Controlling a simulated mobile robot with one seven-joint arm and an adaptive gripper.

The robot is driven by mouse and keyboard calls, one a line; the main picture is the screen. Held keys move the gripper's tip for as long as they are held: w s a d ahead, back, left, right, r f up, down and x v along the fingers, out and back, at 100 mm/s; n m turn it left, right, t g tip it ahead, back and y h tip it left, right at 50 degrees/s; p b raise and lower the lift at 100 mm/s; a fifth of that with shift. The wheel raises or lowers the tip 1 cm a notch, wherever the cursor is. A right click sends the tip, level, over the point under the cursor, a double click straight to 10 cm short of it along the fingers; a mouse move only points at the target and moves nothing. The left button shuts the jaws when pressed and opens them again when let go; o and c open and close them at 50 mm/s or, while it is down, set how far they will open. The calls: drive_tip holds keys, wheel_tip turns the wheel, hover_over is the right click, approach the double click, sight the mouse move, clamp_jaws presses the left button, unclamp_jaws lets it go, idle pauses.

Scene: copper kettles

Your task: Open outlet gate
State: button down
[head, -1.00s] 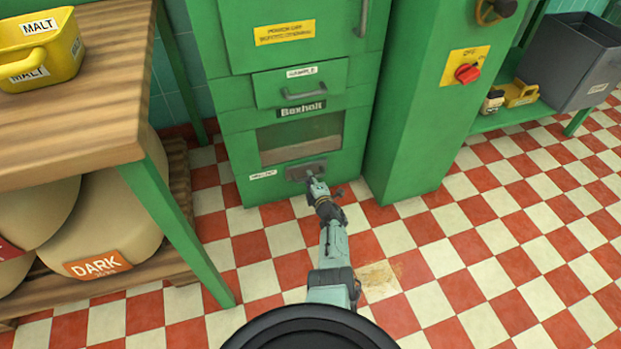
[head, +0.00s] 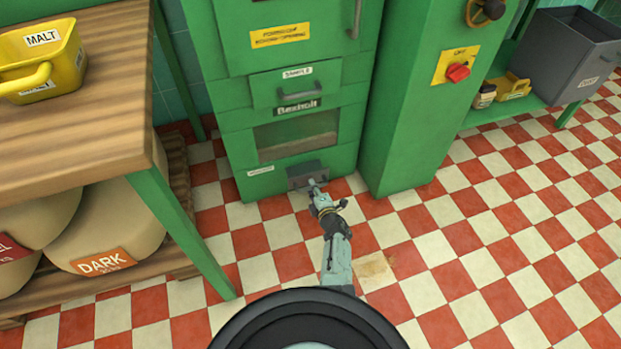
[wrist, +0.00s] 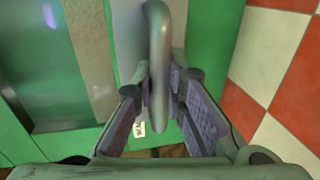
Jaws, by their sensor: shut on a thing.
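The green machine (head: 350,170) has a grey outlet gate (head: 305,170) low on its front, below a small window. The gate looks like a grey block standing out from the machine's front. My gripper (head: 314,184) is at the gate. In the wrist view a grey bar handle (wrist: 159,50) runs between the two fingers of my gripper (wrist: 160,88), and they are shut on it. The grey face of the gate (wrist: 127,35) shows behind the handle. In the head view my gripper mostly hides the handle.
A wooden bench (head: 90,120) with a yellow malt scoop (head: 42,62) stands at left, with sacks (head: 120,225) below. A green column (head: 425,110) with a red switch (head: 457,72) stands right of the machine. The checkered floor (head: 480,260) at right is clear.

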drive_tip(key=c, duration=1.6)
unclamp_jaws()
drive_tip(key=shift+w, duration=0.1)
